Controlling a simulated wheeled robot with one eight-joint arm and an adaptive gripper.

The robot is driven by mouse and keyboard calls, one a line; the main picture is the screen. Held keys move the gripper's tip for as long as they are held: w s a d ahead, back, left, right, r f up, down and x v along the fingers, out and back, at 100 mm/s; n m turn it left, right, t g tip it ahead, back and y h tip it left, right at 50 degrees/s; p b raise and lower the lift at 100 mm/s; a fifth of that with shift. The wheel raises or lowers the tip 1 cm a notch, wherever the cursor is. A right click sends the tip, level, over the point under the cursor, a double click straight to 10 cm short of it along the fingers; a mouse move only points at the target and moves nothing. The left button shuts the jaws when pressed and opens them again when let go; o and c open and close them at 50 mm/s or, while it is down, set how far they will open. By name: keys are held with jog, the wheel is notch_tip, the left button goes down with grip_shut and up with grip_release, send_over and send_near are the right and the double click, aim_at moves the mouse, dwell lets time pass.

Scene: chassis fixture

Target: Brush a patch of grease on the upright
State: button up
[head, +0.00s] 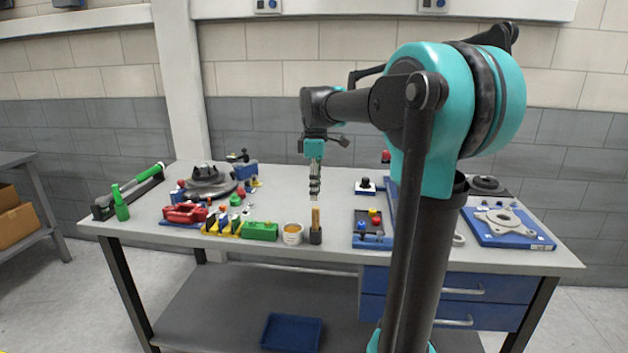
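My gripper (315,190) hangs pointing down above the front middle of the workbench. It is small in the view, and I cannot tell whether its fingers are open or shut. A brush with a tan handle (315,217) stands upright in a dark holder (316,237), just below my gripper and apart from it. A white pot with amber contents (292,233), which looks like the grease, stands just left of the holder. A pale metal casting (504,222) lies on a blue plate (540,242) at the right. I cannot tell which part is the upright.
A green block (260,231), yellow-and-blue parts (222,224) and a red vise-like part (185,213) line the bench's front left. A dark round fixture (208,182) stands behind them. A dark tray with coloured knobs (373,228) is right of the brush. My arm hides part of the bench.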

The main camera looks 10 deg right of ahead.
aim_at(316, 207)
jog(key=shift+f, duration=3.35)
grip_shut()
jog(key=shift+r, duration=3.75)
